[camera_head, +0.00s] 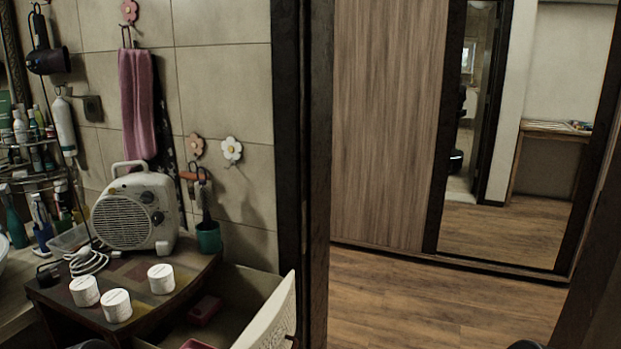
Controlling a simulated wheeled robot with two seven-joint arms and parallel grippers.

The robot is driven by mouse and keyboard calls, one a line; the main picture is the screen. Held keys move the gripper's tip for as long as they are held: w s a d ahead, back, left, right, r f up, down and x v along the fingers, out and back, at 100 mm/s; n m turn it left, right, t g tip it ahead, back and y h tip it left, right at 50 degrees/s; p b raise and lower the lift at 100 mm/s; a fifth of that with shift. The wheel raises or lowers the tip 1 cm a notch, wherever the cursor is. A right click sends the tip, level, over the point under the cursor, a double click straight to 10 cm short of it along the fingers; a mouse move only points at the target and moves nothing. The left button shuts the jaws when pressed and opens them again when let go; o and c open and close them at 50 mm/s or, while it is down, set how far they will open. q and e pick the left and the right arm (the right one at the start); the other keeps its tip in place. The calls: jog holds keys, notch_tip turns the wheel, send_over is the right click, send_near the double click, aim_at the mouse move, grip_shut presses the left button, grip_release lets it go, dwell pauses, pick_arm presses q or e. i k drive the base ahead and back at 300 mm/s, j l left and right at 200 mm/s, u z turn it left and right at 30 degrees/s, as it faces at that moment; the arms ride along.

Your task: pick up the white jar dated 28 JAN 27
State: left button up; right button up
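Three white jars stand upright on the dark wooden cabinet top (135,270) at the lower left. One jar (84,292) is at the left, one jar (117,306) is in the middle and closer to me, and one jar (160,279) is at the right. They look alike, with flat lids bearing faint thin marks. The dates are too small to read, so I cannot tell which is dated 28 JAN 27. Neither gripper shows; only small dark rounded shapes, perhaps parts of my arms, show at the bottom edge.
An open drawer (266,318) with reddish boxes lies right of the jars. A dark door frame (316,180) rises further right. Bottles crowd a shelf (30,172) at left.

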aim_at(115, 304)
jog(key=i+j, duration=0.15)
jog(key=j, duration=0.45)
jog(key=i+j+z, duration=0.1)
jog(key=j, duration=0.55)
jog(key=i+j, duration=0.1)
jog(key=j, duration=0.5)
jog(key=i+j+z, duration=0.1)
jog(key=j, duration=0.55)
